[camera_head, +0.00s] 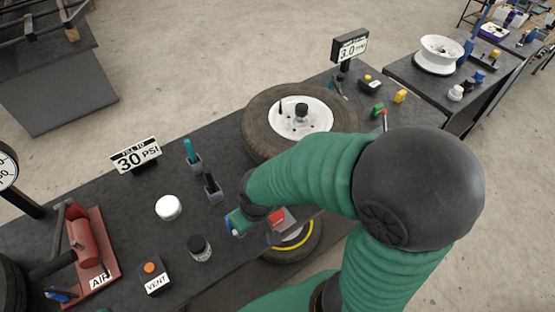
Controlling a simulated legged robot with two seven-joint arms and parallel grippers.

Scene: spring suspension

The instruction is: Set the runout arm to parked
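I cannot clearly pick out the runout arm. A small upright dark piece (281,104) stands at the left side of the wheel's white rim. A thin dark-and-green piece (337,86) stands just behind the tire, below the sign reading 3.0 (350,47); either may belong to the runout gauge. The wheel (258,125) lies flat on the bench, partly hidden by my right arm. My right gripper (234,224) is low over the bench's front edge, left of the wheel and apart from it; its fingers are too small and covered to read. My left gripper is out of view.
The dark bench (130,205) holds a 30 PSI sign (136,155), a white round cap (168,207), a dark jar (199,248), a VENT box (154,278) and a red AIR unit (85,250). A yellow-ringed wheel (295,250) sits below the front edge.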

